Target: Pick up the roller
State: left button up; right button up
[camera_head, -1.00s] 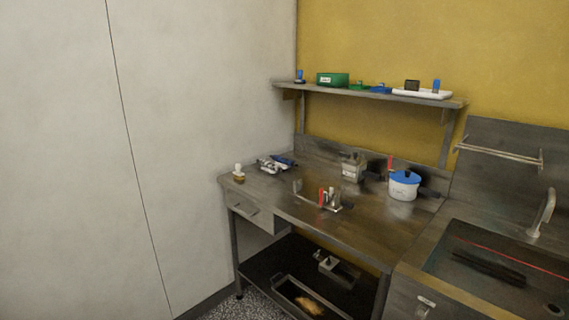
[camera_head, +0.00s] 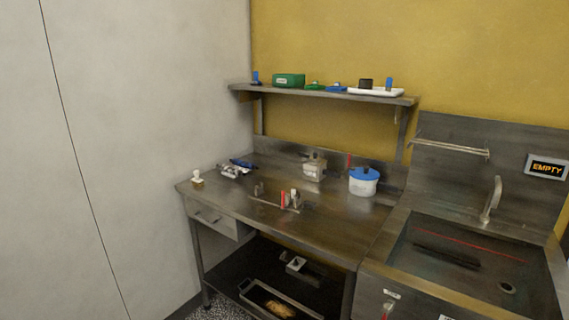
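I cannot tell for sure which thing is the roller. A metal item (camera_head: 229,171) lies at the back left of the steel table (camera_head: 330,228), with a dark blue piece (camera_head: 243,163) beside it; they are too small to make out. A small metal fixture with a red upright part (camera_head: 283,199) stands near the middle of the table. A metal block-shaped device (camera_head: 314,168) stands at the back. Neither of my grippers is in view.
A white pot with a blue lid (camera_head: 363,182) and a small white-knobbed item (camera_head: 197,177) stand on the table. Above is a wall shelf (camera_head: 325,95) holding a green box (camera_head: 289,80). A sink (camera_head: 480,260) adjoins on the right. A lower shelf holds a tray (camera_head: 279,301).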

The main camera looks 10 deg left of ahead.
aim_at(241, 162)
jog(key=i+j+z, duration=0.15)
jog(key=j+z, duration=0.15)
jog(key=i+j+z, duration=0.15)
jog(key=j+z, duration=0.15)
jog(key=j, duration=0.2)
jog(key=i+j, duration=0.15)
jog(key=j, duration=0.45)
jog(key=i+j+z, duration=0.15)
jog(key=j, duration=1.05)
jog(key=i+z, duration=0.05)
